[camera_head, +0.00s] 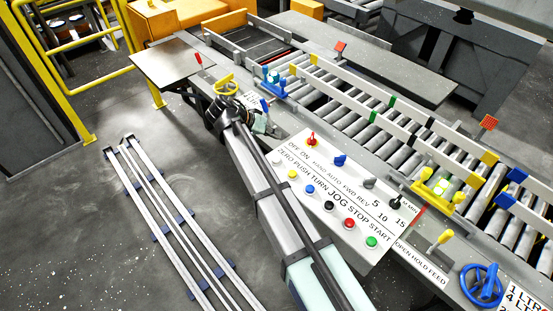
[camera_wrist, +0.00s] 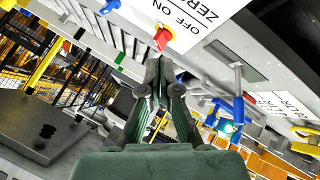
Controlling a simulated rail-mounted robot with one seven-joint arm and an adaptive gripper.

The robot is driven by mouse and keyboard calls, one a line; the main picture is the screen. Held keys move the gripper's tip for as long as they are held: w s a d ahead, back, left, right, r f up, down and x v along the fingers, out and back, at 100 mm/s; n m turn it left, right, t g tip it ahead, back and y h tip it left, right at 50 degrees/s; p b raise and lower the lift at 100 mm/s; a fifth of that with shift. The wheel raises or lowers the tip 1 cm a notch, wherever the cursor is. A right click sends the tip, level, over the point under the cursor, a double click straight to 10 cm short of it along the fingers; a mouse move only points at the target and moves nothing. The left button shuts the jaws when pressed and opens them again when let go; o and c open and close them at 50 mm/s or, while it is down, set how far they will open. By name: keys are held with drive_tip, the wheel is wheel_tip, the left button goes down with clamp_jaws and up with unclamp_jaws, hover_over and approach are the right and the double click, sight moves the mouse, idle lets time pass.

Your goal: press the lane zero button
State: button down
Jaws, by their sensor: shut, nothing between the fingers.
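The sloped white control panel (camera_head: 335,180) carries a row of push buttons under the words ZERO, PUSH TURN, JOG, STOP and START. A pale button (camera_head: 277,161) sits at the ZERO end, followed by a yellow button (camera_head: 293,174) and a blue button (camera_head: 310,189). My gripper (camera_head: 268,126) is off the panel's upper left corner, apart from the pale button. In the wrist view my gripper (camera_wrist: 165,60) has its fingers together and empty, close below a red knob (camera_wrist: 162,38). The word ZERO shows at the top right there; the pale button is not clearly visible.
The red selector knob (camera_head: 312,140) and a blue selector (camera_head: 340,160) stand up from the panel. A yellow handwheel (camera_head: 226,84) and a blue valve (camera_head: 273,84) are beyond my gripper. The roller conveyor (camera_head: 385,120) runs behind the panel.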

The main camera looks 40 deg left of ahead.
drive_tip(key=b, duration=0.3)
hover_over(274, 159)
wheel_tip(274, 159, down, 8)
drive_tip(key=shift+d+r, duration=0.1)
drive_tip(key=shift+r, duration=0.05)
drive_tip(key=shift+f, duration=0.55)
drive_tip(key=shift+f, duration=0.1)
idle(1.0)
drive_tip(key=shift+f+b, duration=0.35)
drive_tip(key=shift+b, duration=0.25)
drive_tip(key=shift+f+b, duration=0.35)
drive_tip(key=shift+f, duration=0.15)
idle(0.5)
drive_tip(key=shift+r, duration=0.15)
idle(0.3)
drive_tip(key=shift+r, duration=0.8)
drive_tip(key=shift+p, duration=0.3)
